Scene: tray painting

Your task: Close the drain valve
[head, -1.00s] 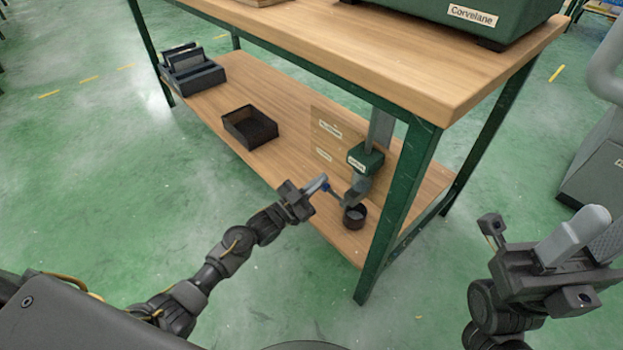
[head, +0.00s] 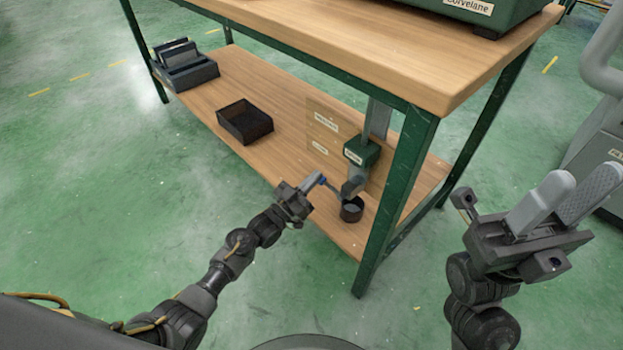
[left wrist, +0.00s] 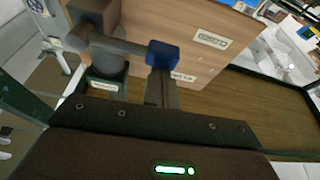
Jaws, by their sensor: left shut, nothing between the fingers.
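The drain valve (head: 355,183) hangs below a green labelled block (head: 361,152) at the right end of the bench's lower shelf. Its lever has a blue end (head: 323,181) and sticks out to the left. My right gripper (head: 573,190) is open and empty, away from the bench at right.
A black open tray (head: 244,137) and a dark slotted holder (head: 190,78) sit further left on the wooden lower shelf (head: 215,105). A labelled board (head: 322,128) stands behind the valve. A green bench leg (head: 392,222) rises just right of the cup. The floor in front is clear.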

